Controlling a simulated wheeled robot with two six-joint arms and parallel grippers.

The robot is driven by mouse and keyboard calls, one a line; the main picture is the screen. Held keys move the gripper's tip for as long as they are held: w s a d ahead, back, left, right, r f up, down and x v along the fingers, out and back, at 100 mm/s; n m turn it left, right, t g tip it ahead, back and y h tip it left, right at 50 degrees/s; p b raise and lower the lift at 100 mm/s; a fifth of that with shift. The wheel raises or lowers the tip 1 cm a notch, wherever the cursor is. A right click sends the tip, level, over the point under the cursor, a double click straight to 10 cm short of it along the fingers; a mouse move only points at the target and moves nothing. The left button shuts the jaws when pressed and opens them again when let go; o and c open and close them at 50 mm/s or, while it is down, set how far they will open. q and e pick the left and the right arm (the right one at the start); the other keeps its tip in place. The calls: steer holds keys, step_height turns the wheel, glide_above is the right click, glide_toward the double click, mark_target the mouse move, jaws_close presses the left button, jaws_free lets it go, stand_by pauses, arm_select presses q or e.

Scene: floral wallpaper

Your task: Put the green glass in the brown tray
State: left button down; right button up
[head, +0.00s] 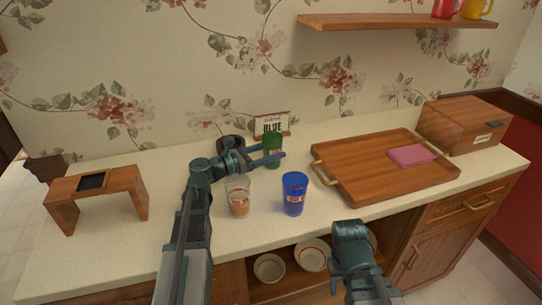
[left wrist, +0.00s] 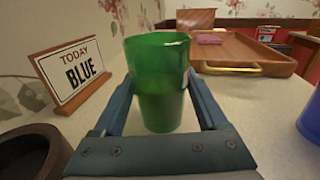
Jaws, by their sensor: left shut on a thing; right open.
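The green glass (head: 273,151) stands upright near the back of the counter, in front of the small sign. My left gripper (head: 280,156) is shut on it. In the left wrist view the green glass (left wrist: 157,85) sits between both fingers; whether its base touches the counter is hard to tell. The brown tray (head: 372,185) lies to the right on the counter, with brass handles and a pink cloth (head: 411,155) in it. It also shows in the left wrist view (left wrist: 275,62). My right gripper (head: 362,290) is low at the front, its fingertips not clearly seen.
A blue glass (head: 295,194) stands between the left gripper and the tray's front. A clear glass (head: 238,196) is beside my left arm. A sign reading "TODAY BLUE" (head: 271,125) and a dark bowl (head: 230,143) are behind. A wooden box (head: 465,124) stands behind the tray.

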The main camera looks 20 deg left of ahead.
arm_select(q)
steer(key=shift+f, duration=0.15)
jaws_free()
